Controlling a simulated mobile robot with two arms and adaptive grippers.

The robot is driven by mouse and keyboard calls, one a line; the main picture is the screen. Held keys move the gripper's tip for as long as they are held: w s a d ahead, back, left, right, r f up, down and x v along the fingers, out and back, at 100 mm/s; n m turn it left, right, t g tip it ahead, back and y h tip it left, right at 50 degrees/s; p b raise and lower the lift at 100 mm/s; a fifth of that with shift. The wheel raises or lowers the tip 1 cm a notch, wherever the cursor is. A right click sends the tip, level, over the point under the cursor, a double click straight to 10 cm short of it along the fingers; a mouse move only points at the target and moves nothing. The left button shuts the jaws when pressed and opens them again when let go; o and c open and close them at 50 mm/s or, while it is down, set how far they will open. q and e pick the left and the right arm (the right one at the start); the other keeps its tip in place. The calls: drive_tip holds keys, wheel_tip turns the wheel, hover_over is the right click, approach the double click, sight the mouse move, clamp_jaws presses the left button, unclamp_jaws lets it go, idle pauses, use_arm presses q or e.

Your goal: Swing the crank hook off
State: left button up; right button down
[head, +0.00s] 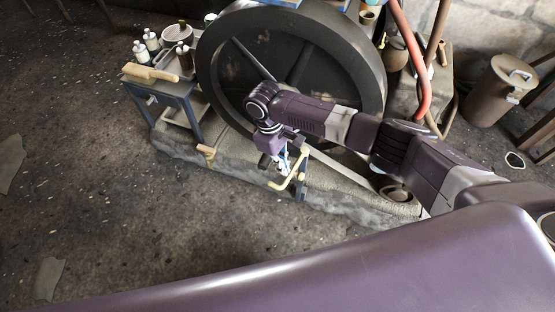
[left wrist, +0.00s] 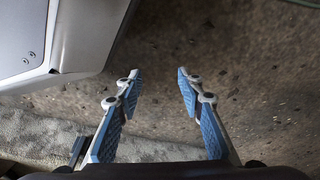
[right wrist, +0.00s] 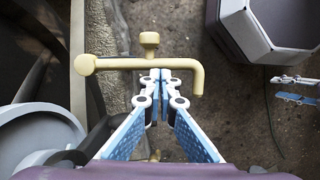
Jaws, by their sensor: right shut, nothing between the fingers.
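The crank hook (head: 288,183) is a cream bent bar at the front of the flywheel base. In the right wrist view the crank hook (right wrist: 115,63) runs across the picture, with a round end at left, a knob above its middle and a bent end at right. My right gripper (head: 284,163) is beside it. In the right wrist view my right gripper (right wrist: 159,76) is shut and empty, its tips at the near edge of the bar; I cannot tell whether they touch. My left gripper (left wrist: 156,75) is open and empty above the floor.
A large dark flywheel (head: 300,38) stands behind on a stone plinth (head: 240,165). A small bench (head: 170,88) at left holds a brush (head: 150,73) and bottles. A small cream handle (head: 207,152) is at the plinth's edge. A lidded can (head: 497,92) stands at right.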

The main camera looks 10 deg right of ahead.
use_arm(q)
drive_tip(key=shift+s+f, duration=0.5)
drive_tip(key=shift+s, duration=0.1)
